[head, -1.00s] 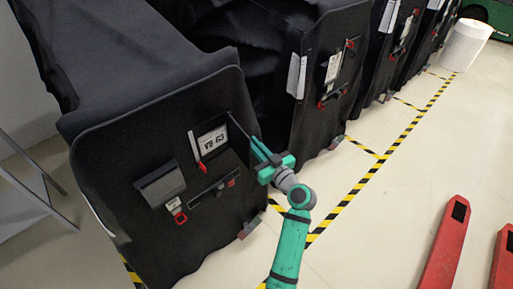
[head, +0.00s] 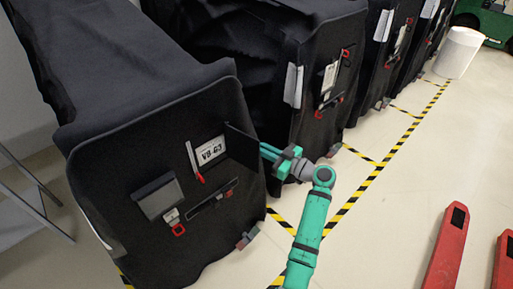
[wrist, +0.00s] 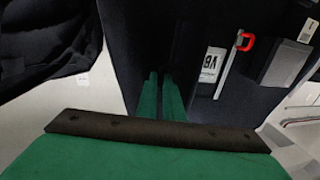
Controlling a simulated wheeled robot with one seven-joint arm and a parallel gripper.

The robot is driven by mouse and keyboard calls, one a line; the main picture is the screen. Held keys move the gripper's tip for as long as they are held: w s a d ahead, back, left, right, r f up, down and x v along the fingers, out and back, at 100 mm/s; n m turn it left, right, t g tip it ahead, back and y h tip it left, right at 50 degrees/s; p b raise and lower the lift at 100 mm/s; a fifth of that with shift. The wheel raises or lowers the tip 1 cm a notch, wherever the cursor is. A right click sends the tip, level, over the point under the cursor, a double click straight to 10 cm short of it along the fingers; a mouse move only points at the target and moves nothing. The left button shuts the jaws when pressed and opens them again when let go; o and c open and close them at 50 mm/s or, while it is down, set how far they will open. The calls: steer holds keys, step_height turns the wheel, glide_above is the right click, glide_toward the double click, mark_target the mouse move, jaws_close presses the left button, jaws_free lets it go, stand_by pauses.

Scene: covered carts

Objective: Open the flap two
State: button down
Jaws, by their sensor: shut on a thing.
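The nearest black covered cart (head: 120,160) has a dark flap (head: 241,146) at the right of its front. The flap stands swung out from the front, and a white printed label (head: 211,151) shows beside it. My gripper (head: 265,152) is shut on the flap's outer edge. In the wrist view the two green fingers (wrist: 161,95) point at the dark cart front, close together. The label (wrist: 212,66) shows right of them there. The flap's edge between the fingers is too dark to make out.
A grey holder (head: 158,197) and a red-handled latch (head: 178,229) sit on the cart front. A second covered cart (head: 320,95) stands close behind my gripper. Floor right of the yellow-black tape (head: 350,201) is clear up to red forks (head: 446,250).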

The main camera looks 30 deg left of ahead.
steer(key=shift+f, duration=0.1)
steer(key=c, duration=1.9)
jaws_free()
steer(key=s+d, duration=0.1)
steer(key=d, duration=0.9)
steer(key=shift+s+d, duration=0.35)
